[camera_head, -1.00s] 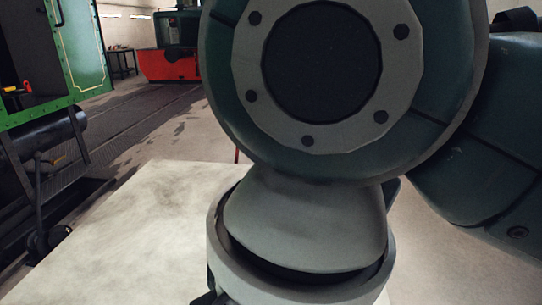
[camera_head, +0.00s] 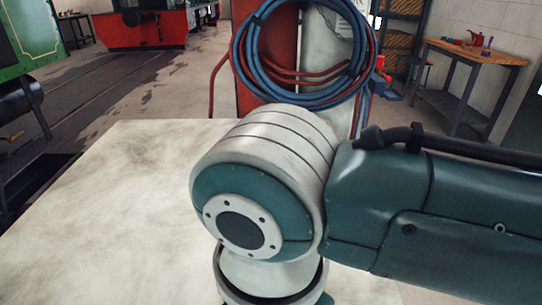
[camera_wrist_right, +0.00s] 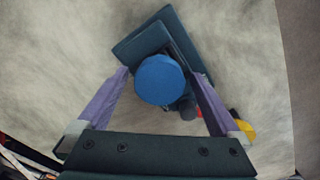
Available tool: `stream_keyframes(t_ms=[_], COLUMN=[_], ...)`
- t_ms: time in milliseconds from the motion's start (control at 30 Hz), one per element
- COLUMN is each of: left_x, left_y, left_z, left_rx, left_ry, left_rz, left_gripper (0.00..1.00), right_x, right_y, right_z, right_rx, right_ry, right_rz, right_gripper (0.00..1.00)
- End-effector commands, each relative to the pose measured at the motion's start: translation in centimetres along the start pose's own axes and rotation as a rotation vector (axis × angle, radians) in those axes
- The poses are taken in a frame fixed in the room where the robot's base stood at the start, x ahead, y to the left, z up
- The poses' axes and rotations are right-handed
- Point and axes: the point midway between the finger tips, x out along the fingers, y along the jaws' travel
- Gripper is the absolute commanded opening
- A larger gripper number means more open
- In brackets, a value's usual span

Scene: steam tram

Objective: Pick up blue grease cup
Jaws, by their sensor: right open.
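The blue grease cup (camera_wrist_right: 160,80) shows from above as a round blue top in the right wrist view. In the head view my right arm covers the front of the pale tabletop (camera_head: 110,190) and hides the cup and right gripper. My left gripper is not in view.
A yellow object (camera_wrist_right: 245,131) and a dark round one (camera_wrist_right: 189,110) lie near the right finger. A wooden workbench (camera_head: 470,52) is at right. The tabletop's left side is clear.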

Motion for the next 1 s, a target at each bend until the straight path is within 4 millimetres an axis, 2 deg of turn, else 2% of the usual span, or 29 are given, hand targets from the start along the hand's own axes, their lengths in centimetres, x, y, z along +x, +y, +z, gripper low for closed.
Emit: stream_keyframes(t_ms=[233,1000], left_x=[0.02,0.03], left_y=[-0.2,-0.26], left_z=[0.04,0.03], left_rx=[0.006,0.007], left_ry=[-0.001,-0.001], left_rz=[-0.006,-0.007], left_gripper=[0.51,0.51], right_x=[0.15,0.13], right_y=[0.0,-0.01], right_z=[-0.01,0.0], right_rx=[-0.001,0.001], right_ry=[0.0,0.0], right_rz=[0.001,0.0], right_gripper=[0.99,0.12])
